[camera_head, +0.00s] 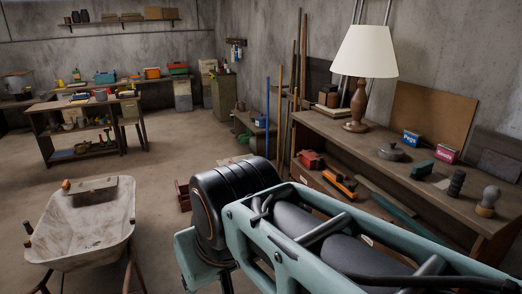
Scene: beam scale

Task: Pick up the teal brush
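A small dark teal block-shaped thing (422,170) lies on the wooden workbench (345,138) at the right, in front of the two small labelled boxes. It looks like the teal brush, but it is too small to see bristles clearly. Nothing touches it from my side. My arm fills the lower middle and right of the view and hides part of the bench front and the shelf below. My gripper is not in view.
Near the teal thing are a blue-teal box (411,138), a pink box (446,154), a grey lidded dish (391,153), a dark ribbed cylinder (457,183) and a grey knobbed piece (488,199). A lamp (366,52) stands farther back. A wheelbarrow (82,232) is at the lower left.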

